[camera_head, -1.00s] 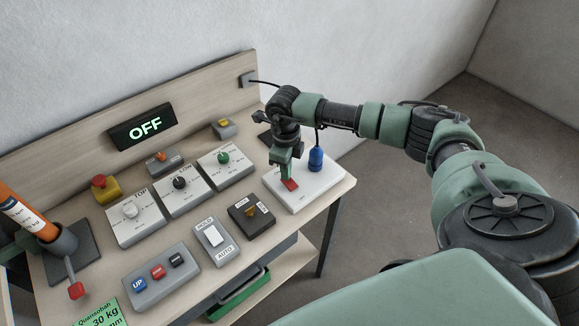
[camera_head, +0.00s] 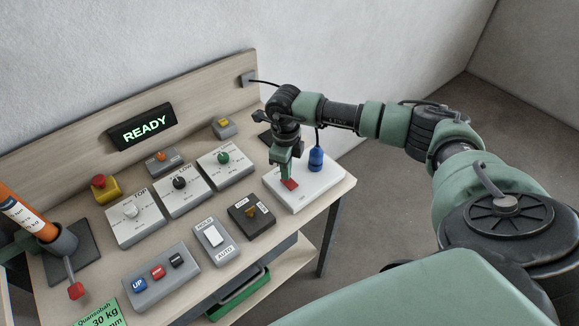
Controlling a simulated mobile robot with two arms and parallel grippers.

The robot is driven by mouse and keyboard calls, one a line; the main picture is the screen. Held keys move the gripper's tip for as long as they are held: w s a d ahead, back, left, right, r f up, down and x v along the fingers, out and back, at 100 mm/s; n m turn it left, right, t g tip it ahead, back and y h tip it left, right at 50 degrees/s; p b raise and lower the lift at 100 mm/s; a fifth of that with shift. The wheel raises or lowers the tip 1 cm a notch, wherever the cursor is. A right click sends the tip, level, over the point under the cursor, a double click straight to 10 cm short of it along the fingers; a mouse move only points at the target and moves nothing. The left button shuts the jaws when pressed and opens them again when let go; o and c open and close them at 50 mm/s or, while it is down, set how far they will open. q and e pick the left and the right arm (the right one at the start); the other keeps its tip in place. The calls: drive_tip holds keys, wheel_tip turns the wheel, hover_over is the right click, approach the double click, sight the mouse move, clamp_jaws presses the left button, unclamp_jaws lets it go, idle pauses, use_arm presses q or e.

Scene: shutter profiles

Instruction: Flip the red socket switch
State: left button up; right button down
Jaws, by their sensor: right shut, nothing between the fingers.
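The red socket switch (camera_head: 290,184) sits on the white socket board (camera_head: 318,190) at the right end of the bench. My right gripper (camera_head: 286,176) is shut and empty, pointing down at the red switch. Its tip is at the switch and seems to touch it, hiding part of it. A blue plug (camera_head: 316,158) with a dark cord stands on the board just right of the gripper. The display (camera_head: 145,130) on the back panel reads READY in green. My left gripper is not clearly in view.
Left of the board are several dial boxes, a black box with an amber switch (camera_head: 250,211), a HOLD/AUTO rocker (camera_head: 213,239), a button box (camera_head: 161,276) and a red emergency button (camera_head: 99,182). Floor is clear at the right.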

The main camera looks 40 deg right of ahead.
drive_tip(key=shift+r+p, duration=1.5)
drive_tip(key=shift+r, duration=1.5)
